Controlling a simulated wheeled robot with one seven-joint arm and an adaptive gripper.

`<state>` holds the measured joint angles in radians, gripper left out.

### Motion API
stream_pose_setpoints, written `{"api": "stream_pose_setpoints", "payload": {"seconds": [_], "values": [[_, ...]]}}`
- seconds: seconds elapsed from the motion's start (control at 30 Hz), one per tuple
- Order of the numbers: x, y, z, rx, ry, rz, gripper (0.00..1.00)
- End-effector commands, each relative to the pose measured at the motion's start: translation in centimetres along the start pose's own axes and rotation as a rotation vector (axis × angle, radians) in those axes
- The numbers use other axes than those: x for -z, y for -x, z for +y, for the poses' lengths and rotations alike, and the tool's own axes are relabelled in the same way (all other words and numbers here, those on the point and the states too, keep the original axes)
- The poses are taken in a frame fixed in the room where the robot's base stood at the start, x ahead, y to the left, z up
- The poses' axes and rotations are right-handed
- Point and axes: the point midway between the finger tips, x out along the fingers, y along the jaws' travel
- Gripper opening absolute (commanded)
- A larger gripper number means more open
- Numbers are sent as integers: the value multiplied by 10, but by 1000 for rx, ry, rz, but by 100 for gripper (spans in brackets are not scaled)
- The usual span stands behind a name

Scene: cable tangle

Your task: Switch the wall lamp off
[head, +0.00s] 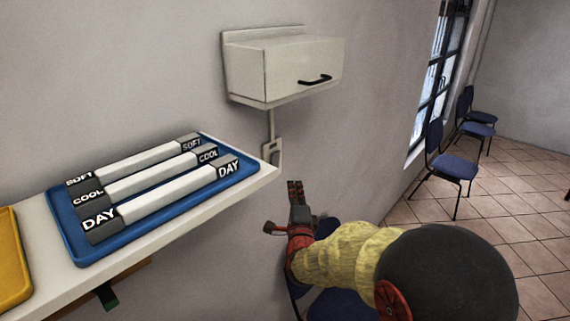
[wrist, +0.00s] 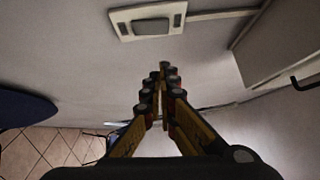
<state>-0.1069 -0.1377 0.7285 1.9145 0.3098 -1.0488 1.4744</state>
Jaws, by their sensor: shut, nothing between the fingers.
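A pale wall switch plate with a grey rocker (wrist: 151,26) shows at the top of the wrist view. In the head view the switch plate (head: 265,152) sits on the wall below a white cabinet, just past the shelf's right end. I cannot tell which way the rocker is tipped. My gripper (head: 295,187) is shut and empty, below and to the right of the plate in the head view. In the wrist view my gripper's fingertips (wrist: 164,70) are together, apart from the plate. No wall lamp is clearly visible.
The white cabinet (head: 300,67) with a black handle juts from the wall; a thin conduit (head: 271,122) joins it to the plate. A shelf (head: 190,228) holds a blue tray (head: 72,236) with tubes marked SOFT, COOL, DAY, and a yellow tray (head: 12,262). Blue chairs (head: 452,166) stand at right.

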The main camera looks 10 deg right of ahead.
Motion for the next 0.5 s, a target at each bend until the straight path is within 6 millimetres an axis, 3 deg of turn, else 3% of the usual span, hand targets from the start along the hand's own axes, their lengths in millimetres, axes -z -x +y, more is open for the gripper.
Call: {"api": "stream_pose_setpoints", "payload": {"seconds": [0.33, 0.5], "values": [[0, -1, 1, -3, -1, 0, 0], [0, -14, 0, -3, -1, 1, 0]]}}
